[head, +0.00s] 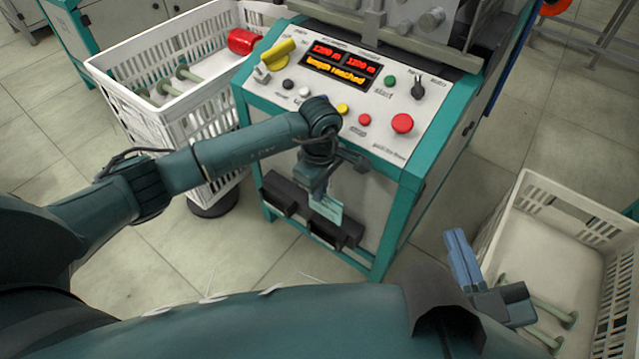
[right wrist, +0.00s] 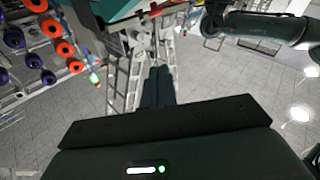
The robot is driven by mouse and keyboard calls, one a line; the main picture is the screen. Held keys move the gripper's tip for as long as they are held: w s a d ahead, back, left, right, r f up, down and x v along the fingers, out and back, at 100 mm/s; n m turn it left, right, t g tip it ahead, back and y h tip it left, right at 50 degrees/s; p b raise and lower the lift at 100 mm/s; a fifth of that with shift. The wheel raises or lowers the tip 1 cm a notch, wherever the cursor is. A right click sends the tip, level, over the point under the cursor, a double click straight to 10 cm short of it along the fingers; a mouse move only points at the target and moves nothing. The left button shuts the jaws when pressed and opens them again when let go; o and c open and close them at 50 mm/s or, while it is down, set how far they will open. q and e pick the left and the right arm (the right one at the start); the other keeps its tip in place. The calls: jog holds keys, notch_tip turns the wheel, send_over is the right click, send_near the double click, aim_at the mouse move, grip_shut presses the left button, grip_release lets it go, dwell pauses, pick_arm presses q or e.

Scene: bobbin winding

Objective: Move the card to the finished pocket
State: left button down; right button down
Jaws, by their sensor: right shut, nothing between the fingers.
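The card (head: 331,210) is a small pale teal sheet at the front of the machine, at the right-hand dark pocket (head: 346,237). Its lower edge is at the pocket's mouth; I cannot tell how deep it sits. A second dark pocket (head: 284,193) is to its left. No pocket label is readable, so I cannot tell which is the finished one. My left gripper (head: 319,196) points down over the pockets and appears shut on the card's upper part. My right gripper (head: 460,250) is shut and empty, away from the pockets; its fingers also show in the right wrist view (right wrist: 158,85).
The machine's control panel (head: 352,90) has buttons and a lit display reading "length reached". A white crate (head: 150,117) with bobbins and a red spool stands left. Another white crate (head: 560,215) with green bobbins is at right. Floor is clear between machine and right crate.

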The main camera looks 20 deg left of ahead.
aim_at(320, 213)
pick_arm(q)
notch_tip(320, 213, down, 6)
jog(key=b, duration=0.3)
jog(key=shift+r, duration=0.65)
pick_arm(e)
jog(key=shift+w+a+m+y, duration=0.15)
jog(key=shift+a+m+y, duration=0.15)
jog(key=shift+m, duration=0.1)
pick_arm(q)
jog(key=shift+f, duration=0.15)
pick_arm(e)
jog(key=shift+f, duration=0.15)
